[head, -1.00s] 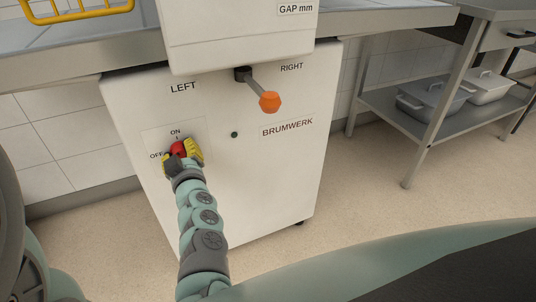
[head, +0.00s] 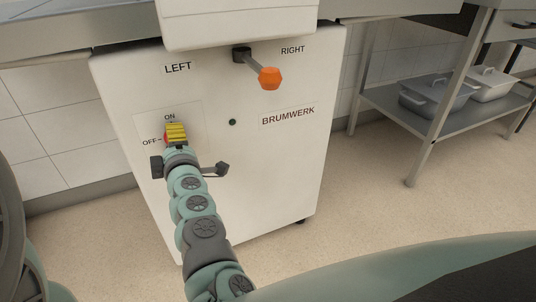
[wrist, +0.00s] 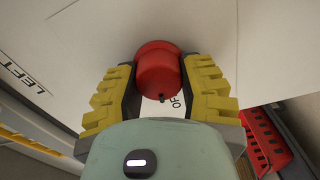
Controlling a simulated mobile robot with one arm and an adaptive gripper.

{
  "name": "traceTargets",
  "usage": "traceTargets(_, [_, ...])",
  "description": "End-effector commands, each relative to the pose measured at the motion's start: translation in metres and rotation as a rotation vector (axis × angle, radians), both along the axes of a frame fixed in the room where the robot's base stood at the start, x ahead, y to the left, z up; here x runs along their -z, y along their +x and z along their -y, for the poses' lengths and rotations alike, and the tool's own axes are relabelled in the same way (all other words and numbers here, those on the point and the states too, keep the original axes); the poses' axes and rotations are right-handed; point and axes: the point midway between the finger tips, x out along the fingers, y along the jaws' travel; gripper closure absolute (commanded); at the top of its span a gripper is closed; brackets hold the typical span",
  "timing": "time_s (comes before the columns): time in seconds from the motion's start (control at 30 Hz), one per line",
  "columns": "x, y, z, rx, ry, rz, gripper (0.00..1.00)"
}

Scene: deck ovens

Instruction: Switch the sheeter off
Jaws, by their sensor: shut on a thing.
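The sheeter's white front panel (head: 265,185) fills the middle of the head view. Its red rotary switch (head: 166,138) sits between the ON and OFF labels, mostly hidden by my gripper (head: 176,132). In the wrist view the red switch (wrist: 158,72) is between the yellow pads of my gripper (wrist: 160,62), which is shut on it. A small black mark on the switch's edge lies close to the partly hidden OFF lettering (wrist: 176,103). A small dark green lamp (head: 233,122) is right of the switch and looks unlit.
A lever with an orange knob (head: 269,78) sticks out above and right of the switch, between LEFT and RIGHT labels. A steel table (head: 425,122) with lidded containers (head: 435,97) stands at the right. The floor (head: 345,222) between is clear.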

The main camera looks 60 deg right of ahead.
Motion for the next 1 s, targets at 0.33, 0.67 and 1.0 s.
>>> traceTargets(0.33, [0.0043,-0.0006,-0.0004,0.0,-0.139,-0.091,0.96])
traceTargets(0.67, [0.0035,-0.0007,-0.0003,0.0,-0.176,-0.114,0.96])
traceTargets(1.0, [0.0035,-0.0008,-0.0001,0.0,-0.175,-0.113,0.53])
